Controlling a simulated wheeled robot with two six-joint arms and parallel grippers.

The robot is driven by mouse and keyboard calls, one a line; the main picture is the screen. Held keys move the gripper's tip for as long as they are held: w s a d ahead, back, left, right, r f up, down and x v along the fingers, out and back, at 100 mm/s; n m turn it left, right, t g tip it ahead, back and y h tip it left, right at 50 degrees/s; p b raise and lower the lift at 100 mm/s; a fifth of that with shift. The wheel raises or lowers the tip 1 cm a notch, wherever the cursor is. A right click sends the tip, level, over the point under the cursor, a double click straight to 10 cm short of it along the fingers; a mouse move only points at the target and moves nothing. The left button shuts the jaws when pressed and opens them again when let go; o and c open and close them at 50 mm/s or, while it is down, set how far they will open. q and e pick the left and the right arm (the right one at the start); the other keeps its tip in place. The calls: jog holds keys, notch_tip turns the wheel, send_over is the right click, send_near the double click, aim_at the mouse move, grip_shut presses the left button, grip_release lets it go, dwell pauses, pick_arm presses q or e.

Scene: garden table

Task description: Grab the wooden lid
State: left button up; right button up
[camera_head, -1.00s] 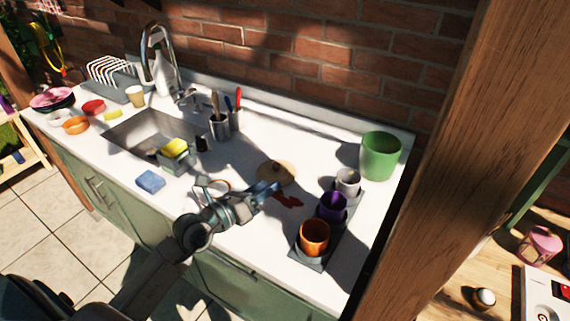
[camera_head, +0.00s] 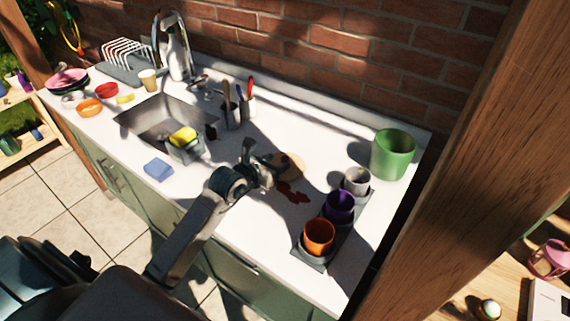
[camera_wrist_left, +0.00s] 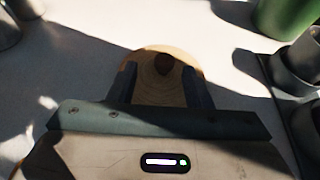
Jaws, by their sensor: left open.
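The wooden lid (camera_head: 291,166) is a round, light-brown disc lying on the white counter, partly hidden behind my left gripper in the head view. My left gripper (camera_head: 270,165) is open at the lid. My right gripper is not in view.
A dark red-brown stain (camera_head: 292,192) lies just in front of the lid. A grey tray (camera_head: 306,259) with orange, purple and grey pots stands to the right, a green pot (camera_head: 393,155) behind it. Utensil holders (camera_head: 232,115) and a sink (camera_head: 150,121) are to the left.

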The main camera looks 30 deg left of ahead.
aim_at(283, 159)
pick_arm(q)
jog(key=x, duration=0.1)
jog(key=p+x, duration=0.1)
jog(key=x, duration=0.1)
jog(key=shift+w+d+r, duration=0.15)
jog(key=shift+w+d, duration=0.15)
jog(key=shift+w, duration=0.05)
jog(key=shift+w+d+f+p, duration=0.1)
jog(key=shift+w+f+p, duration=0.2)
jog(key=shift+w, duration=0.1)
grip_shut()
